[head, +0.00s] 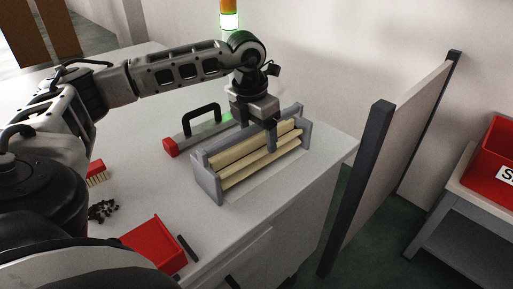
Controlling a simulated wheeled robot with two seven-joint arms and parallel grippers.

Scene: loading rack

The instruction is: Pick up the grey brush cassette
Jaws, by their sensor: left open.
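The grey brush cassette (208,181) stands on the white worktop, with grey end plates and long cream brush rollers between them. My left gripper (270,143) is over the cassette's far right part, pointing down, with a finger in front of the rollers. It is open. The other finger is hidden behind the gripper body or cassette, so I cannot tell whether either finger touches it. My right gripper is not in view.
A black-handled tool with a red end (170,147) lies just behind the cassette. A partition panel (385,150) stands beyond the worktop's right edge. A red bin (497,158) is at far right.

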